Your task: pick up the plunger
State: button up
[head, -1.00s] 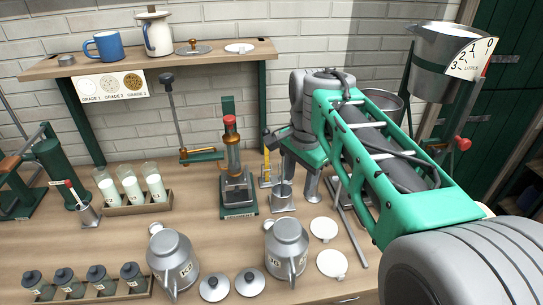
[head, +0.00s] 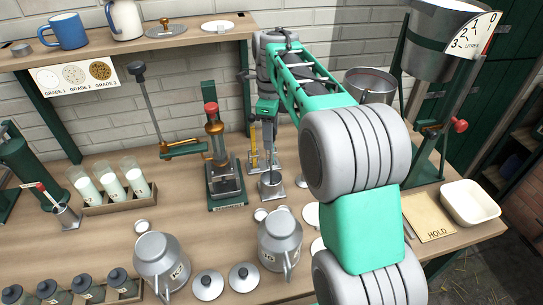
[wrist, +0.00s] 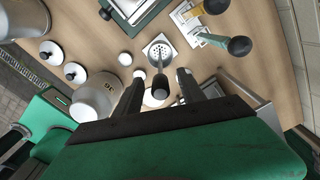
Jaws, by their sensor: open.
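The plunger (wrist: 160,88) appears in the wrist view as a dark-knobbed upright rod over a perforated round plate on a square metal base. In the head view its grey holder (head: 271,186) stands on the bench, its upper part largely hidden by my arm. My gripper (head: 268,120) points down above it. In the wrist view my gripper (wrist: 160,97) has its two dark fingers apart, one on each side of the plunger's knob. The fingers look clear of it, and I cannot tell the exact height gap.
A metal can (head: 279,240) stands in front, with lids nearby. A green press (head: 225,185) stands left and a yellow gauge (head: 253,145) just behind. A white tray (head: 470,203) and HOLD board (head: 430,216) lie right. Milk bottles (head: 110,187) stand in a rack at left.

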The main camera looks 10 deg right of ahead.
jog(key=shift+c, duration=0.4)
grip_shut()
dwell(0.9)
